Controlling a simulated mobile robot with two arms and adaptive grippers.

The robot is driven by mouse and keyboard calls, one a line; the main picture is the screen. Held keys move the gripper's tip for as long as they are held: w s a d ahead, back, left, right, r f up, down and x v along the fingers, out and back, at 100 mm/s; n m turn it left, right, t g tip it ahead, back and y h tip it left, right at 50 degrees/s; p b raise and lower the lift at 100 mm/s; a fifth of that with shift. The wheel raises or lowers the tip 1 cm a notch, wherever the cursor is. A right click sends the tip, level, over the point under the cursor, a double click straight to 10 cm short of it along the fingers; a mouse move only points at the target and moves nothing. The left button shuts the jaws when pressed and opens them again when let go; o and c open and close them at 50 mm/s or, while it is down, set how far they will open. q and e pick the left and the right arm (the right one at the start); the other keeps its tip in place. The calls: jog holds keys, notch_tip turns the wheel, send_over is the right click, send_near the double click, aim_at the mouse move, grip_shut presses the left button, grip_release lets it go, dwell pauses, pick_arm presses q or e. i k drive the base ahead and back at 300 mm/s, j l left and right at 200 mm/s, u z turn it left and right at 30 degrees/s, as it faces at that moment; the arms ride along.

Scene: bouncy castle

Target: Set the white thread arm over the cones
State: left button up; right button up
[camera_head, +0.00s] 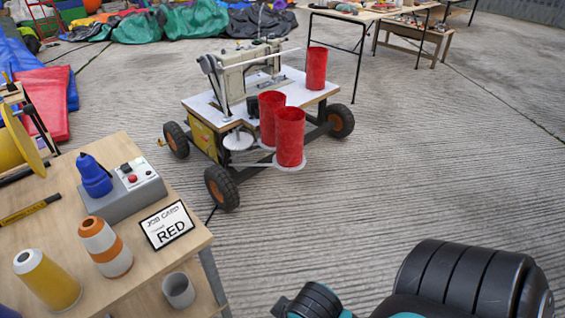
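A cream sewing machine (236,82) stands on a white-topped wheeled cart (203,107). A thin pale bar (280,53), which looks like the white thread arm, runs above the machine and extends to the right. Three red cones (291,137), shaped like upright cylinders, are at the cart: two stand close together at its front side, and the third red cone (317,68) stands at the far right of the top. The bar does not appear to lie over the front two cones; its relation to the far one is hard to tell. Neither gripper shows.
A wooden table (140,160) at the left holds a grey control box (137,190), a job card reading RED (167,226), an orange-and-white cone (105,246) and a yellow cone (47,281). My dark arm parts fill the lower right. Concrete floor right of the cart is clear.

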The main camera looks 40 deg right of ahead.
aim_at(220, 71)
jog(key=z, duration=1.25)
